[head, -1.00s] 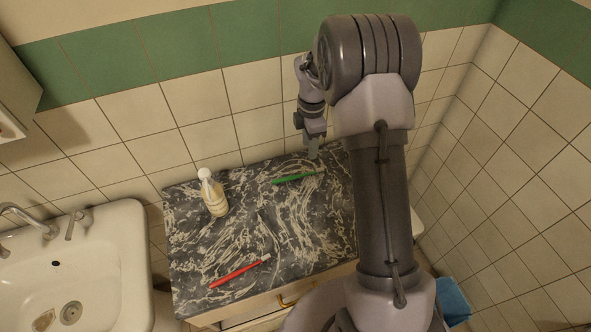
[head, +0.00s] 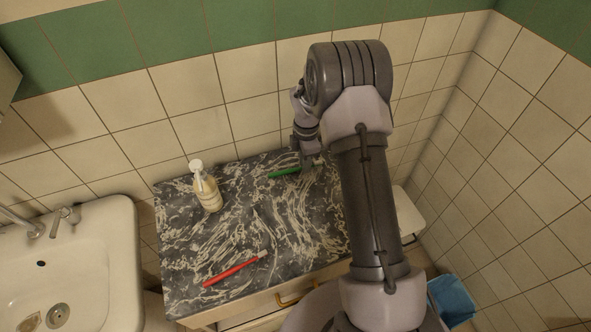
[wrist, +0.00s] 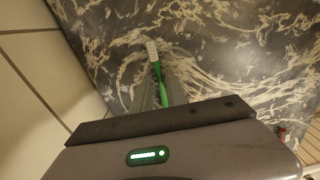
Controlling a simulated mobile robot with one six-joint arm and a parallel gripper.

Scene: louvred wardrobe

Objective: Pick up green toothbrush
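The green toothbrush (head: 284,172) lies near the back edge of the dark marbled countertop (head: 235,235), its right part hidden by my gripper in the head view. In the wrist view the green toothbrush (wrist: 162,88) runs between the two grey fingers, with its white bristle head just past them. My gripper (head: 308,168) is down at the counter, over the right part of the toothbrush. In the wrist view my gripper (wrist: 160,92) looks open, with a finger on each side of the handle. Firm contact with the handle cannot be seen.
A pump bottle (head: 207,190) stands left of the green toothbrush. A red toothbrush (head: 233,269) lies near the counter's front edge. A tiled wall (head: 190,90) rises close behind the counter. A white sink (head: 95,250) is at left, and a blue bin (head: 452,298) at lower right.

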